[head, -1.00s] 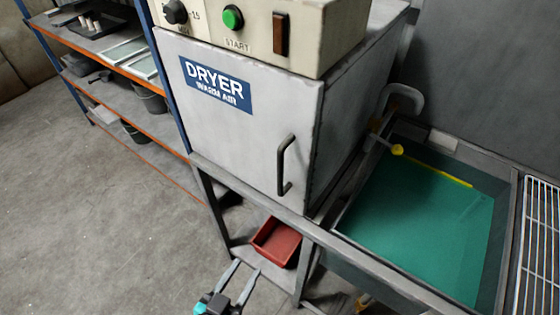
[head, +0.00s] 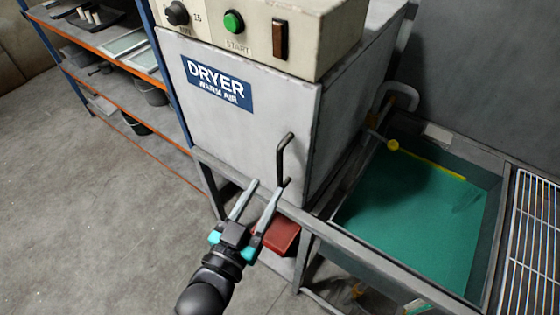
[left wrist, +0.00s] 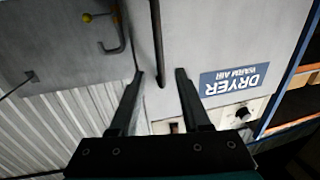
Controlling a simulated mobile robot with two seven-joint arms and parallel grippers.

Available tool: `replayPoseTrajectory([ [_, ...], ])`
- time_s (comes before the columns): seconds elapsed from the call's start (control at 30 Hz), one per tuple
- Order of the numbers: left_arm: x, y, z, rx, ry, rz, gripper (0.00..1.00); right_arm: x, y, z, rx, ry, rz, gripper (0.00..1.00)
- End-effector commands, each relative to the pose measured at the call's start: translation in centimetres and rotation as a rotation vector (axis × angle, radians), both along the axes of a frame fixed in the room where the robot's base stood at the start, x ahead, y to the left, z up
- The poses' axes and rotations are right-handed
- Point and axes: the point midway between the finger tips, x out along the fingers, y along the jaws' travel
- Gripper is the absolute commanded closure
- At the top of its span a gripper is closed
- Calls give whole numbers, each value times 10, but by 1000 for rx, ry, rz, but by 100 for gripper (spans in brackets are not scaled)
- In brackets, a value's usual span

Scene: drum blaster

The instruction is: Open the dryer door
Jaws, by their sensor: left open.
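The dryer door (head: 235,125) is a grey panel with a blue "DRYER WARM AIR" label, and it is shut. Its dark bar handle (head: 281,160) stands upright near the door's right edge. My left gripper (head: 265,185) is open and empty, its fingertips just below and left of the handle's lower end in the head view. In the left wrist view, turned upside down, the handle (left wrist: 157,45) comes down between the two spread fingers (left wrist: 160,75). I cannot tell whether a finger touches it. My right gripper is not in view.
A sink basin with green liquid (head: 410,220) stands right of the dryer, with a wire rack (head: 530,240) beyond it. A red bin (head: 280,236) sits below the dryer. Shelving (head: 130,75) stands at the left. The floor (head: 90,210) in front is clear.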

Motion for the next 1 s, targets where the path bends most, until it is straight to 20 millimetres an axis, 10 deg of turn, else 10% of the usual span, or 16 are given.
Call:
replayPoseTrajectory([
  [0.5,69,-23,0,1,0,0,53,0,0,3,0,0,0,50],
  [1.0,77,-26,0,1,1,0,57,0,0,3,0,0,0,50],
])
